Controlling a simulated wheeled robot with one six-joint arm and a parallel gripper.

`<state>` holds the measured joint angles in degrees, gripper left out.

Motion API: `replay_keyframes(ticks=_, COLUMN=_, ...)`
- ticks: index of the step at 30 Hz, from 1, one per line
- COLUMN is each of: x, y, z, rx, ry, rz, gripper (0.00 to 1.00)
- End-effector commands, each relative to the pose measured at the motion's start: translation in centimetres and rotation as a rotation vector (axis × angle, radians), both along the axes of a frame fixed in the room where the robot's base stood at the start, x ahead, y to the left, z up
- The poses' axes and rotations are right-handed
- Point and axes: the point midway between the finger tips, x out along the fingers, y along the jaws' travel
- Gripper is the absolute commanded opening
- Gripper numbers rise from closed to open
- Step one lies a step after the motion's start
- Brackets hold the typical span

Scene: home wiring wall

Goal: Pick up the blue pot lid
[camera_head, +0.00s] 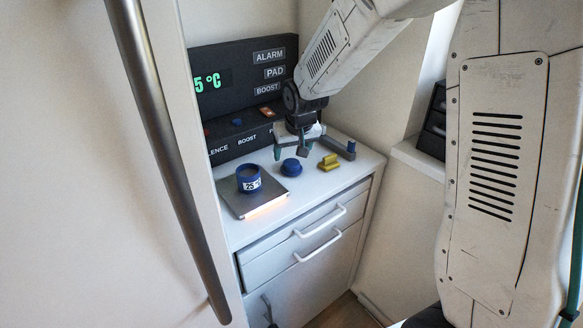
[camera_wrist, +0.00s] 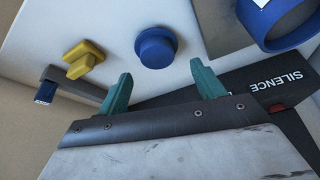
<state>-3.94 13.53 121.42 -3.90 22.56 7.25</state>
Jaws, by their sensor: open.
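The blue pot lid (camera_head: 291,167) is a round disc with a raised knob, lying on the white counter. It also shows in the wrist view (camera_wrist: 156,47), beyond and between my fingertips. My gripper (camera_head: 293,154) is open and empty, just behind and above the lid in the head view. In the wrist view my gripper (camera_wrist: 158,78) shows two green fingers spread apart, not touching the lid. The blue pot (camera_head: 248,178) with a "25" label stands on a plate at the left; part of it shows in the wrist view (camera_wrist: 275,25).
A yellow block-like piece (camera_head: 329,162) lies right of the lid, near a grey bracket with a blue end (camera_head: 349,149). The pot's flat plate (camera_head: 238,205) glows at its front edge. A dark ALARM/PAD/BOOST panel (camera_head: 240,72) stands behind. A long door handle (camera_head: 165,140) is at left.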

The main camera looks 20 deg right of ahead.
Motion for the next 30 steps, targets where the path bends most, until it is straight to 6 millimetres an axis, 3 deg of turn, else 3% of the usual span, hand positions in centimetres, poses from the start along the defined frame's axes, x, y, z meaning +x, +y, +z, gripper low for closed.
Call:
replay_keyframes(ticks=7, x=0.9, y=-0.3, z=-3.6, rx=-0.001, ry=0.004, rz=-0.001, gripper=0.68)
replay_keyframes(ticks=17, x=1.2, y=-0.2, z=-4.2, rx=0.000, ry=0.001, rz=0.000, gripper=0.68)
replay_keyframes(ticks=21, x=1.2, y=-0.2, z=-4.2, rx=0.000, ry=0.001, rz=0.000, gripper=0.33)
replay_keyframes(ticks=30, x=1.2, y=-0.2, z=-4.1, rx=0.000, ry=0.001, rz=0.000, gripper=0.33)
